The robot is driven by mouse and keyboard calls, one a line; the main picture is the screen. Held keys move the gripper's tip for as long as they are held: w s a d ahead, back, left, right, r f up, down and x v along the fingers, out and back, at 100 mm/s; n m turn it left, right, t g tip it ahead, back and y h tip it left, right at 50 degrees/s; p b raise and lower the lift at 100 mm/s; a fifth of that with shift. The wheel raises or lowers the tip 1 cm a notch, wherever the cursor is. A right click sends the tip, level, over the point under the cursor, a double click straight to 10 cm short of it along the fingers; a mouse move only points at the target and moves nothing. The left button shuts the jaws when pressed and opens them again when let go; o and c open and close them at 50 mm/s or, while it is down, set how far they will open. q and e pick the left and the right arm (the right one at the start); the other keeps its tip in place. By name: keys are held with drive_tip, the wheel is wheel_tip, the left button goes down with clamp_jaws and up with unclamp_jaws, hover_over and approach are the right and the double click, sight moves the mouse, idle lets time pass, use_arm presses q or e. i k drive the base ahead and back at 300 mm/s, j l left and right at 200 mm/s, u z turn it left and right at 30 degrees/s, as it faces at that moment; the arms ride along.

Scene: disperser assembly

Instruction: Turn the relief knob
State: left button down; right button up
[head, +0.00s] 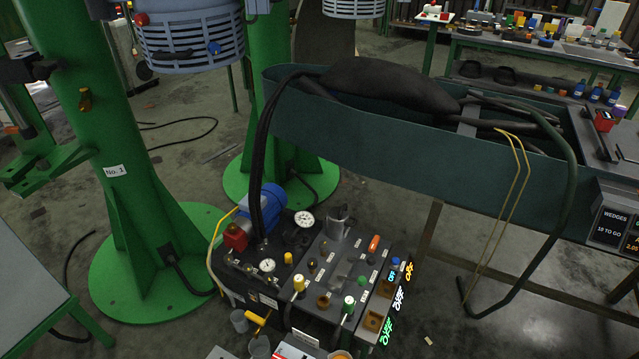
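A dark hydraulic power unit with a control panel (338,262) stands on the floor at the lower middle. A red block (235,237) sits by the blue motor (264,204). Two round white gauges (304,219) are beside the panel. The labels are too small to read, so I cannot tell which knob is the relief knob. Neither of my grippers shows.
A green column (100,130) marked No. 1 stands at left on a round base. A long dark-green trough (400,145) holding black hoses spans the upper right, above the unit. Cups (239,321) stand at its front left. A cluttered bench (540,45) is behind. Floor is open at lower right.

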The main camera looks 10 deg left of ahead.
sight(313, 262)
drive_tip(key=i+j, duration=0.1)
drive_tip(key=j, duration=0.6)
drive_tip(key=i+j+z, duration=0.1)
drive_tip(key=j+z, duration=0.6)
drive_tip(key=j, duration=0.15)
drive_tip(key=j+z, duration=0.45)
drive_tip(key=z, duration=0.25)
